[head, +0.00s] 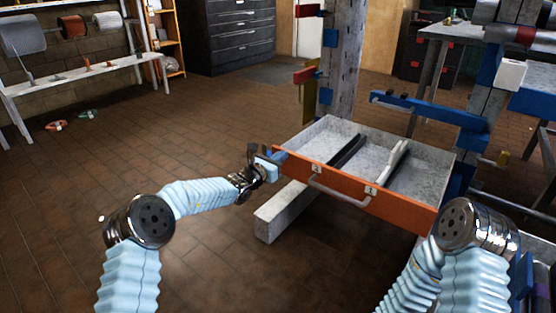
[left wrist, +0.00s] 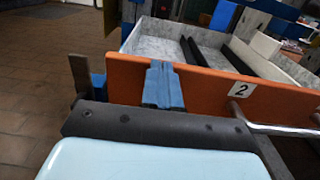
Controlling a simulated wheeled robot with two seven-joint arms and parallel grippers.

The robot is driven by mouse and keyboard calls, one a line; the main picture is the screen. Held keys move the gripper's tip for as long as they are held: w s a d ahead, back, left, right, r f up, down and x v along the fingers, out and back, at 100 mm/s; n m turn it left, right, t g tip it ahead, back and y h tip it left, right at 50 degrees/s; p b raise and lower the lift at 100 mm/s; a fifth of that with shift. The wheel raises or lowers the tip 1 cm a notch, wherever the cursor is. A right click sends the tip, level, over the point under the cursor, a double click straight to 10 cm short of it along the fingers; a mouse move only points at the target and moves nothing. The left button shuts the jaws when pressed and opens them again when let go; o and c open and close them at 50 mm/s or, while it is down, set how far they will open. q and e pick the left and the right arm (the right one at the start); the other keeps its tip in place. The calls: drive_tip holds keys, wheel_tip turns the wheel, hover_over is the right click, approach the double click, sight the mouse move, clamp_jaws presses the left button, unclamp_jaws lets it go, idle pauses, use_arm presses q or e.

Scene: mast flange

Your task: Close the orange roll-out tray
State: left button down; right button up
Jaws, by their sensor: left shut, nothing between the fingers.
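The roll-out tray is grey inside with an orange front panel (head: 410,213) and stands pulled out in the head view. A metal bar handle (head: 338,194) runs along its front. The panel also shows in the left wrist view (left wrist: 205,92), with a number 2 label. My left gripper (head: 268,164) is shut and empty at the left end of the panel. In the left wrist view its blue fingers (left wrist: 163,88) overlap the panel's outer face left of the handle; whether they touch cannot be told. My right gripper is not in view; only my right arm shows.
Inside the tray lie a dark divider (head: 348,150) and a white piece (head: 396,158). A grey post (head: 346,65) rises behind it, with blue arms (head: 430,108) to the right. A grey beam (head: 285,210) lies below.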

use_arm(q)
drive_tip(key=shift+w+d+r, duration=0.25)
drive_tip(key=shift+w+r, duration=0.05)
drive_tip(key=shift+w, duration=0.05)
drive_tip(key=shift+d+r, duration=0.1)
drive_tip(key=shift+s, duration=0.1)
